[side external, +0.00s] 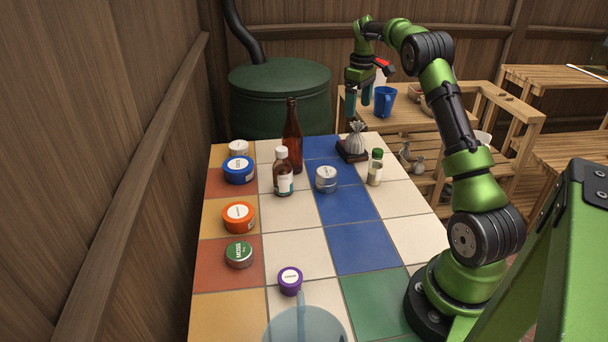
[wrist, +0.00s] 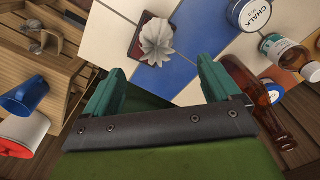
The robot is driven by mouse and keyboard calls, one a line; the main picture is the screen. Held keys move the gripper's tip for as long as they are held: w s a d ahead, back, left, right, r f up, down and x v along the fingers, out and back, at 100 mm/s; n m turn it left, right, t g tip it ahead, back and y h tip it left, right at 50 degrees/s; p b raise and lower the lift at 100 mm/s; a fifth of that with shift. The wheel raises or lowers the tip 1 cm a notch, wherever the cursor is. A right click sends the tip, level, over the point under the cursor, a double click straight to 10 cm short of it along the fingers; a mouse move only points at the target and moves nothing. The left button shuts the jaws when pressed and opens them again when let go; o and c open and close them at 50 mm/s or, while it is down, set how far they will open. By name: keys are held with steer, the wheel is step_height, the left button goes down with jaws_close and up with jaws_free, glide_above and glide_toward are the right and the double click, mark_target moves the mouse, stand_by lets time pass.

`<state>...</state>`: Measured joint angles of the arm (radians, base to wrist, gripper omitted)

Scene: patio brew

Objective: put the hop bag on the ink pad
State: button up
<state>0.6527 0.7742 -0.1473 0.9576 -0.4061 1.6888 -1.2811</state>
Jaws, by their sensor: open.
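The hop bag (side external: 356,138), a small pale grey sack with a gathered top, stands upright on the ink pad (side external: 347,153), a dark reddish-brown square block at the far edge of the tiled table. In the wrist view the bag (wrist: 156,43) rests on the pad (wrist: 134,44), whose side and corner show beneath it. My gripper (side external: 358,98) is open and empty, above and apart from the bag, with nothing between its teal fingers. In the wrist view the bag appears just beyond the gap of my gripper (wrist: 157,78).
A tall brown bottle (side external: 292,140), brown pill bottle (side external: 283,175), chalk tin (side external: 326,179) and green-capped jar (side external: 375,168) stand near the pad. Several tins line the table's left side. A blue mug (side external: 385,100) stands on the wooden shelf behind. Blue and white tiles in front are clear.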

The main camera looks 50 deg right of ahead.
steer(key=s+a+r+m+t, duration=0.15)
steer(key=a+r, duration=0.45)
steer(key=a, duration=0.6)
steer(key=s+a+r+t, duration=0.25)
steer(key=a+r, duration=0.35)
steer(key=a, duration=0.7)
steer(key=s+a+f+m+t+y, duration=0.2)
steer(key=s+a+f+t, duration=0.1)
steer(key=s+a, duration=1)
steer(key=shift+s+a+f, duration=0.25)
steer(key=shift+a+f, duration=0.45)
steer(key=shift+a, duration=0.1)
